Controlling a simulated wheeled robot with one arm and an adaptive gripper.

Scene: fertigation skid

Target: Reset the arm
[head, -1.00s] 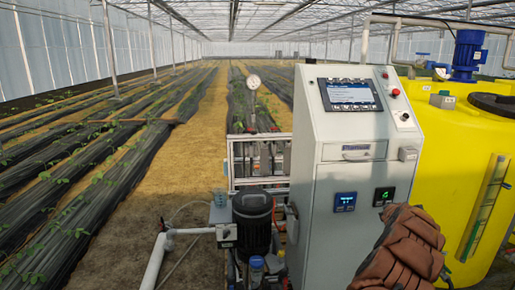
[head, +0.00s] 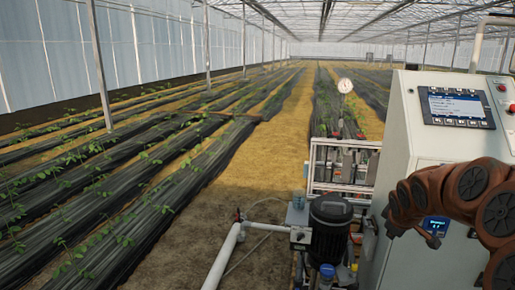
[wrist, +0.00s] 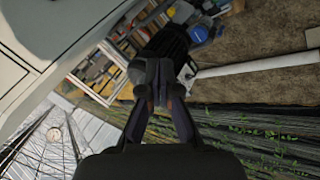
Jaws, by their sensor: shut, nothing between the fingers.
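My arm (head: 470,195) is brown and jointed. It reaches in from the right edge of the head view and bends left in front of the grey control cabinet (head: 405,130). In the wrist view my gripper (wrist: 157,82) has its two dark fingers together at the tips, with nothing held. The gripper is tilted over the skid, with the dark pump motor (wrist: 168,45) just beyond the fingers in that view. The cabinet's lower front is partly hidden by my arm in the head view.
The pump motor (head: 331,232) stands left of the cabinet, with a white pipe (head: 222,262) leading away. A pressure gauge (head: 345,86) rises behind a rack (head: 343,165). Covered plant rows (head: 130,200) fill the left. A bare path (head: 230,175) runs between.

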